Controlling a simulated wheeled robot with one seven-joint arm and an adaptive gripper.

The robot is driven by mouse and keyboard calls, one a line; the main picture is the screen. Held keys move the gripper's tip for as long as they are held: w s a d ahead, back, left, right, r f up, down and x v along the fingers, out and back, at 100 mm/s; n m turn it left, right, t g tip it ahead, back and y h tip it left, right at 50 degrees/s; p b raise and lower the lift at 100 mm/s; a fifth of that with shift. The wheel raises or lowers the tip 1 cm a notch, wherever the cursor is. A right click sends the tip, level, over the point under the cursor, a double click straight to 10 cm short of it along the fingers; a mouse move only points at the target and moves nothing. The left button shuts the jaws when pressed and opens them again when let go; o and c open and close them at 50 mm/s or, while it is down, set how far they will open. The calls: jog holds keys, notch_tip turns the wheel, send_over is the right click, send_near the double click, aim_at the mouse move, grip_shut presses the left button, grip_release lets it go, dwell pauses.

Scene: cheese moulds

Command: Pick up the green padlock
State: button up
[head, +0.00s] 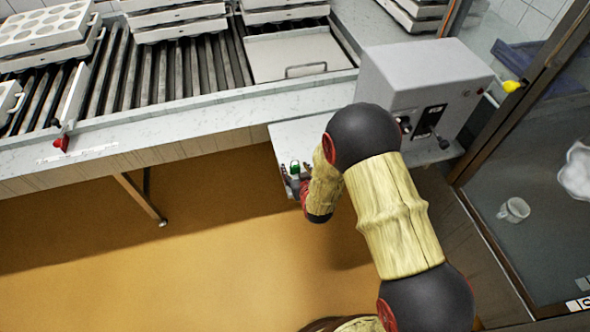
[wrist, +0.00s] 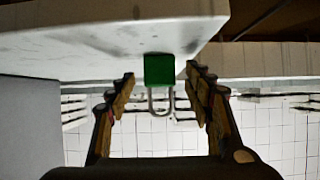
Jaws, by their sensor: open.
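The green padlock (head: 295,168) is at the left part of a small pale shelf (head: 288,136) below the counter. In the wrist view, the padlock (wrist: 159,70) shows a green block body and a metal U-shaped shackle, and its body meets the pale surface (wrist: 100,48). That picture looks upside down, so the shackle points downward in it. My gripper (wrist: 161,76) is open, with one finger on each side of the padlock and a visible gap on both sides. In the head view, my gripper (head: 294,182) is small and partly hidden by my wrist.
A grey control box (head: 415,85) with knobs stands right of my arm. The counter (head: 200,125) with rollers and stacked white moulds (head: 45,30) runs along the back. A glass door (head: 530,170) is at the right. The yellow floor (head: 210,250) is clear.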

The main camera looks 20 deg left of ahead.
jog(key=shift+c, duration=0.6)
jog(key=c, duration=1.1)
jog(key=shift+c, duration=0.4)
jog(key=shift+r, duration=0.15)
jog(key=shift+r, duration=0.25)
jog(key=r, duration=0.1)
jog(key=r+p, duration=0.1)
jog(key=r, duration=0.1)
jog(key=shift+s+d+r, duration=0.2)
jog(key=shift+s+r, duration=0.1)
jog(key=r+p+v, duration=0.1)
jog(key=p+v, duration=0.2)
jog(key=v, duration=1.2)
jog(key=shift+r+p, duration=0.2)
jog(key=shift+p, duration=0.2)
